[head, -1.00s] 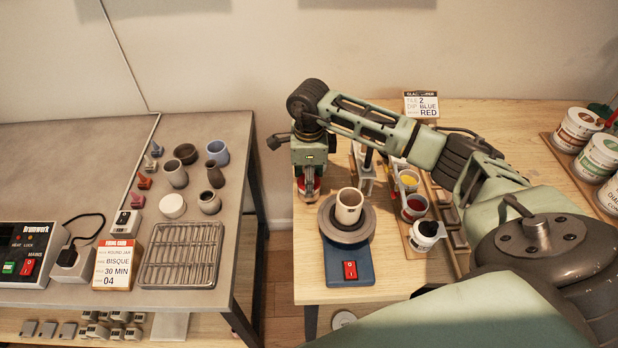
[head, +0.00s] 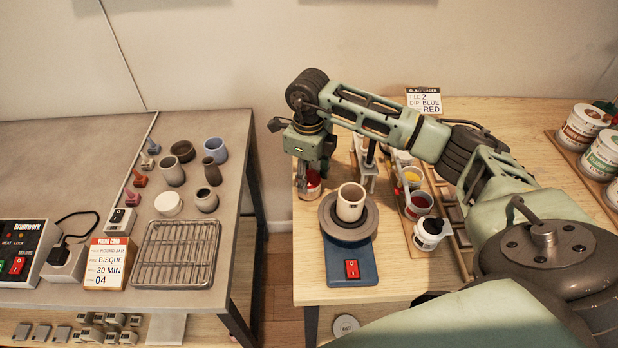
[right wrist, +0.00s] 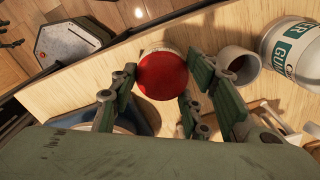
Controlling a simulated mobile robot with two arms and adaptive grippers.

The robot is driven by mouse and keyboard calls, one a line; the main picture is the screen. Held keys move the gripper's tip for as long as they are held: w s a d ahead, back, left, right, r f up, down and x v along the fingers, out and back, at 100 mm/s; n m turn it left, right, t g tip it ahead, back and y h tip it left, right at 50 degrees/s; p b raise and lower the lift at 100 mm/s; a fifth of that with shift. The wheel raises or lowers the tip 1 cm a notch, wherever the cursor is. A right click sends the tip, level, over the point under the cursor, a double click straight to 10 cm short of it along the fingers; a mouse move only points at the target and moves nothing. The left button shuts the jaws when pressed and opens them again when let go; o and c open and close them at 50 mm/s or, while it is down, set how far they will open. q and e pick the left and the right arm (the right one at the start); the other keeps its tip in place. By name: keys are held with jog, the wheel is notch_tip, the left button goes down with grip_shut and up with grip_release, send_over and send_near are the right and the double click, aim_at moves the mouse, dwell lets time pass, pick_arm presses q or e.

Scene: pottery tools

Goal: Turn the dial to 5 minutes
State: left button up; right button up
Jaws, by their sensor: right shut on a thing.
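A small round thing with a red top (right wrist: 163,75) and a pale rim stands near the left edge of the wooden table, likely the timer with the dial. No minute marks can be read on it. In the head view its red side (head: 314,184) shows partly behind my right gripper (head: 304,188). In the right wrist view my right gripper (right wrist: 166,80) has its fingers on either side of the red top, shut on it. My left gripper is not in view.
A blue-based wheel (head: 338,268) with a pale cup (head: 351,203) stands just in front of the gripper. A clamp stand (head: 369,165) and paint pots (head: 418,204) are to its right. A gap separates the grey table (head: 215,290) at left.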

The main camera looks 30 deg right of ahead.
aim_at(309, 177)
jog(key=o, duration=1.1)
notch_tip(309, 177, up, 12)
dwell(0.5)
